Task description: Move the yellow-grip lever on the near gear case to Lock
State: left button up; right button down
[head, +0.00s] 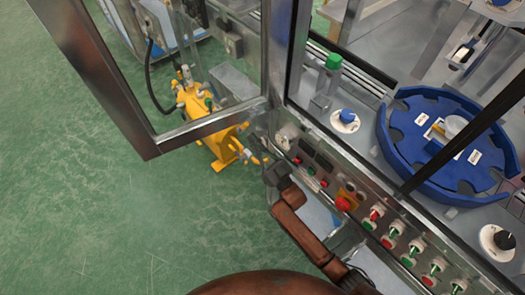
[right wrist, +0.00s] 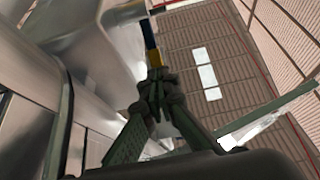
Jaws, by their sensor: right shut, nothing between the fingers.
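My right gripper (head: 268,168) is at the left end of the control panel, beside the open door frame. It is shut with nothing between its fingers. In the right wrist view the closed fingertips (right wrist: 157,88) point at a small yellow grip (right wrist: 154,59) on a dark blue rod, right by the tips. I cannot tell whether they touch. In the head view small yellow parts (head: 250,157) show just left of the gripper. The gear case and the Lock marking cannot be made out. My left gripper is not in view.
The control panel (head: 322,175) carries a red mushroom button (head: 343,204) and several red and green buttons close to my right arm. A metal-framed door (head: 210,124) stands open at left, near a yellow machine (head: 205,110). A blue rotary table (head: 405,125) is at right. Green floor (head: 90,200) is clear.

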aim_at(245, 126)
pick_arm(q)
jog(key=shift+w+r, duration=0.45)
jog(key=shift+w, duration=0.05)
pick_arm(e)
jog(key=shift+x, duration=1.1)
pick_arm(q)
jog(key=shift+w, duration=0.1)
